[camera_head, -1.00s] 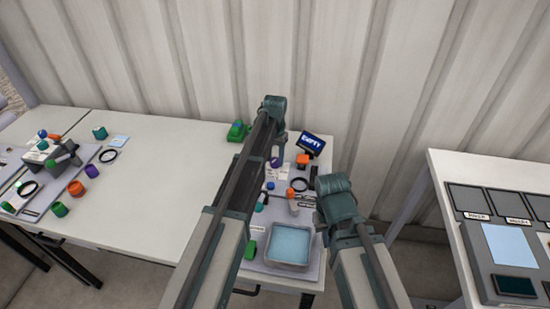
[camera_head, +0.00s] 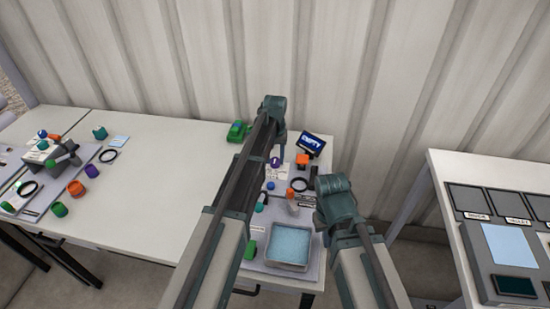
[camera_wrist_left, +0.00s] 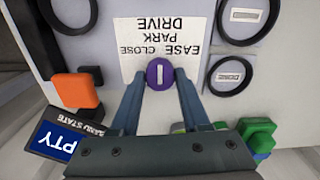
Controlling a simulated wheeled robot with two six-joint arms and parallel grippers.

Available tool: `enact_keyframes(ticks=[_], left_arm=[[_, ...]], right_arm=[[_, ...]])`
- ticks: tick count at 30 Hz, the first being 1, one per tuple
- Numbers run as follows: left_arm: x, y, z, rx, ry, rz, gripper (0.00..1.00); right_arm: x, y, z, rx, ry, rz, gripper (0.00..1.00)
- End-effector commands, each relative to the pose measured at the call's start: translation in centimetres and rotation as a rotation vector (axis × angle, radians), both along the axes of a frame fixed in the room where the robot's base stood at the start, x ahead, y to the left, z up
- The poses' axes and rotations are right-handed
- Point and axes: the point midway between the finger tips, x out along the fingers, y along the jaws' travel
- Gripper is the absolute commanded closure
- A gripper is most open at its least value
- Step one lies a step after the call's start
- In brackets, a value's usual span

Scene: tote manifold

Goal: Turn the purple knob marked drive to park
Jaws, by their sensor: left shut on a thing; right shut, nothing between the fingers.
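The purple knob (camera_wrist_left: 158,74) has a white line on its face, standing upright in the left wrist view. It sits at the edge of a white label (camera_wrist_left: 160,45) reading upside down DRIVE, PARK, EASE CLOSE. My left gripper (camera_wrist_left: 160,78) is shut on the knob, one finger on each side. In the head view the knob (camera_head: 275,162) shows just below my left gripper (camera_head: 278,145), partly covered by the arm. My right gripper (camera_head: 320,215) is shut and empty, low at the right of the panel; its fingertips are hard to see.
An EMPTY display (camera_head: 312,144) and an orange block (camera_head: 303,160) stand right of the knob. Black rings (camera_wrist_left: 233,75) lie near it. A tray of blue liquid (camera_head: 289,245) stands in front. A green item (camera_head: 238,131) is at the back left. The table's middle is bare.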

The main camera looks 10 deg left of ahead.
Motion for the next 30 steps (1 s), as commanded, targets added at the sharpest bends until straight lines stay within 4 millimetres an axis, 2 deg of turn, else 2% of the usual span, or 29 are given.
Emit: enact_keyframes(ticks=[7, 8, 12, 23, 30], left_arm=[[0.0, 0.0, 0.0, 0.000, 0.000, -0.001, 1.00], [0.0, 0.0, 0.0, 0.000, 0.000, -0.001, 0.50], [0.0, 0.0, 0.0, 0.000, 0.000, -0.001, 0.25], [0.0, 0.0, 0.1, 0.000, 0.000, -0.001, 0.24], [0.0, 0.0, 1.6, 0.000, 0.000, -0.001, 0.24]], right_arm=[[0.0, 0.0, 0.0, 0.000, 0.000, 0.000, 1.00], [0.0, 0.0, 0.0, 0.000, 0.000, 0.000, 1.00], [0.0, 0.0, 0.0, 0.000, 0.000, 0.000, 1.00], [0.0, 0.0, 0.1, 0.000, 0.000, 0.000, 1.00], [0.0, 0.0, 1.6, 0.000, 0.000, 0.000, 1.00]])
